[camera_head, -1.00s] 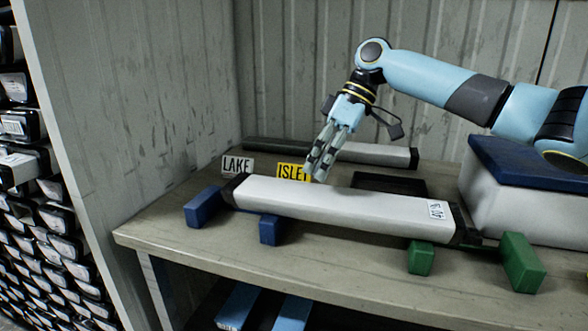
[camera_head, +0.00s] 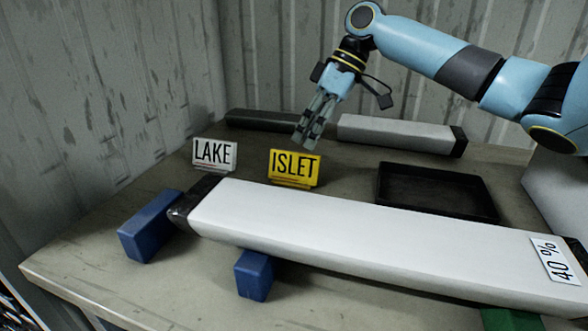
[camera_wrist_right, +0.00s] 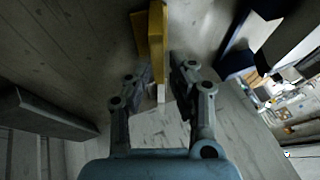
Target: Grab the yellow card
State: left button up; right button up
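The yellow card (camera_head: 294,167) reads "ISLET" and stands upright on the bench, behind the left part of the long pale core liner (camera_head: 370,235). My right gripper (camera_head: 303,143) comes down from behind, its fingertips just above the card's top right edge in the head view. In the right wrist view the card (camera_wrist_right: 157,45) shows nearly edge-on, ahead of and between the two fingers of the gripper (camera_wrist_right: 162,72). Gaps show on both sides, so the fingers are open and not closed on it. My left gripper is out of view.
A white "LAKE" card (camera_head: 214,154) stands left of the yellow one. Blue blocks (camera_head: 149,225) lie by the front liner. A black tray (camera_head: 437,190) sits to the right. A dark bar (camera_head: 275,121) and a white liner (camera_head: 395,134) lie at the back wall.

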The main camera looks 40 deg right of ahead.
aim_at(298, 160)
jog(key=x, duration=0.6)
jog(key=shift+s+d+f+b, duration=0.1)
jog(key=shift+s+d+b, duration=0.05)
jog(key=shift+d+b, duration=0.15)
jog(key=shift+c, duration=0.4)
grip_shut()
